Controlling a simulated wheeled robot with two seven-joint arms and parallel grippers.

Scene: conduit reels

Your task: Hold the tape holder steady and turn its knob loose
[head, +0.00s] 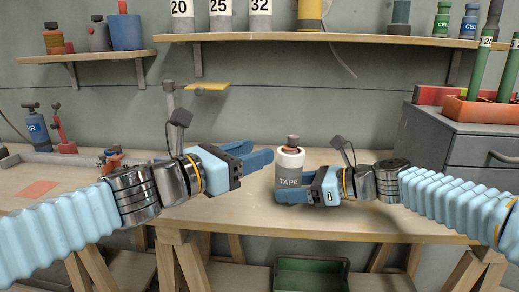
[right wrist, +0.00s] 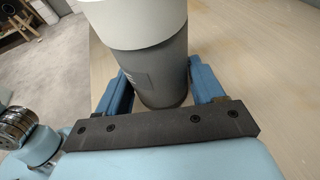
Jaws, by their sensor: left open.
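The tape holder (head: 289,168) stands upright on the workbench, a white upper part over a grey base marked TAPE. My left gripper (head: 262,150) is open and empty, just left of the holder, a little below knob height.
The wooden workbench (head: 240,208) is clear in front of the holder. A small red-and-grey item (head: 115,157) and an orange square (head: 38,189) lie at the left. A grey cabinet (head: 455,140) with an orange tray stands at the right. Shelves run along the wall above.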

